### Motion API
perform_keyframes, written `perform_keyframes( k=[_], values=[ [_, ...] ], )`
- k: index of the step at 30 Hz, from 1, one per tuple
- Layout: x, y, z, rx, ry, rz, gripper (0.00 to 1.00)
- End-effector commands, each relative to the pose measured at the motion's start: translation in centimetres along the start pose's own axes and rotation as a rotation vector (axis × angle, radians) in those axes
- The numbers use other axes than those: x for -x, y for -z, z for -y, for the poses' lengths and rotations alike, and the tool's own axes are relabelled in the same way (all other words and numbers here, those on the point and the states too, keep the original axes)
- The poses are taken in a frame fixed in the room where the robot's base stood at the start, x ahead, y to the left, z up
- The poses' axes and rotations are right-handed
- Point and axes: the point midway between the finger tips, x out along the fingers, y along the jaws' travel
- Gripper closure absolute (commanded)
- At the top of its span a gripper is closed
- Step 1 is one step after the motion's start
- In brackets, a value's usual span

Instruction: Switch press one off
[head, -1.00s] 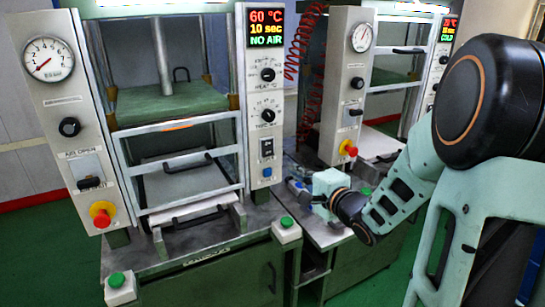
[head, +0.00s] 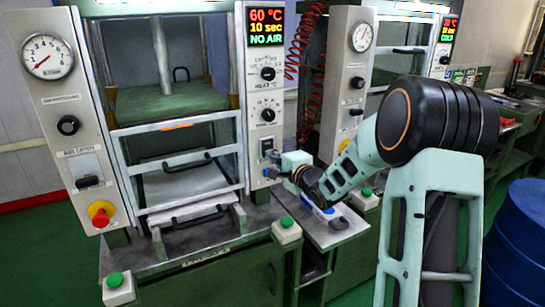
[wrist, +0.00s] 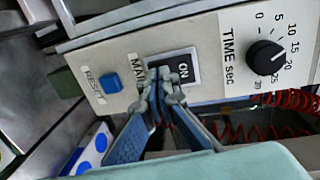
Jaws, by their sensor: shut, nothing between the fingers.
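Press one (head: 180,190) stands at the left in the head view, its display (head: 266,28) lit with 60 °C, 10 sec and NO AIR. Its main switch (wrist: 183,69) is a black rocker marked ON in the wrist view, partly hidden by my fingertips. The same switch (head: 266,145) shows on the right panel in the head view. My gripper (wrist: 160,84) is shut and empty, with its tips at the switch's left part. I cannot tell whether they touch it.
A blue RESET button (wrist: 112,83) sits left of the switch, and the TIME knob (wrist: 265,57) right of it. A second press (head: 345,90) stands behind to the right with red coiled hoses. A green button box (head: 286,230) stands on the bench below. A blue drum (head: 520,240) is at the right.

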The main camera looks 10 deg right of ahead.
Motion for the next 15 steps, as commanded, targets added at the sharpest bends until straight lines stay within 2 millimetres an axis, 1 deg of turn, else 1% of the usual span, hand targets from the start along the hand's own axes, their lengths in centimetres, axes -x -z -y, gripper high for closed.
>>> perform_keyframes(
  k=[8, 15],
  values=[
    [-0.01, 0.03, -0.01, 0.0, 0.0, -0.001, 1.0],
    [-0.63, 0.07, -0.9, -0.001, 0.055, 0.0, 1.0]
  ],
)
